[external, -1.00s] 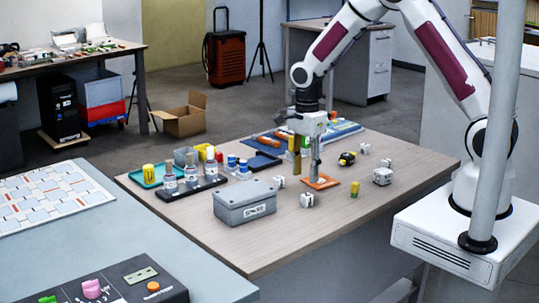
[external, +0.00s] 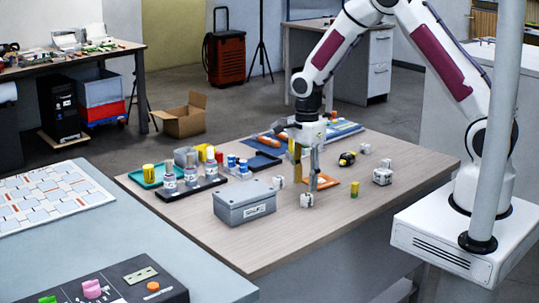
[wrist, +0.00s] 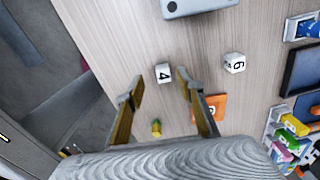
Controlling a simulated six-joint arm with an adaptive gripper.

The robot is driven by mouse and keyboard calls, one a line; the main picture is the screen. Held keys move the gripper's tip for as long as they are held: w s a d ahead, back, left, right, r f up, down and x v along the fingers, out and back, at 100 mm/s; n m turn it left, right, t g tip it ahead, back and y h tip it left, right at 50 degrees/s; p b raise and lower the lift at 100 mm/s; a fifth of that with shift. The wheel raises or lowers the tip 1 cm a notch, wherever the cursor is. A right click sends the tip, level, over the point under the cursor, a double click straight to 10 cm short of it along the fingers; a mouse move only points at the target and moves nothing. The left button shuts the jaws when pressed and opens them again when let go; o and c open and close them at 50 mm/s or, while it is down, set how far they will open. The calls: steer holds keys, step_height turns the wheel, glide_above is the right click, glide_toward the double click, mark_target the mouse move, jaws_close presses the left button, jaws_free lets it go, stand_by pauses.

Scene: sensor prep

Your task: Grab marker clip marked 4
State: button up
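The marker clip marked 4 is a small white block with a black 4 on top, lying on the wooden table in the wrist view (wrist: 163,73). It also shows in the external view (external: 307,201), just below my fingertips. My gripper (wrist: 161,90) is open and empty, with its two fingers spread to either side of the clip in the picture. In the external view my gripper (external: 306,182) points down over the table close to the clip. I cannot tell the exact height gap.
A white block marked 6 (wrist: 235,63) lies to the right of the 4. A grey lidded box (external: 244,204) stands left of my gripper. An orange plate (external: 325,182) and a small yellow-green cylinder (external: 354,190) lie close by. The table's front right is clear.

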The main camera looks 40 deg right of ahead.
mark_target(305, 196)
stand_by(0.3)
steer(key=shift+w+d+f, duration=0.1)
steer(key=shift+d+f, duration=0.05)
steer(key=shift+f, duration=1.15)
steer(key=shift+w+d+f, duration=0.1)
steer(key=shift+f, duration=1.2)
steer(key=c, duration=0.9)
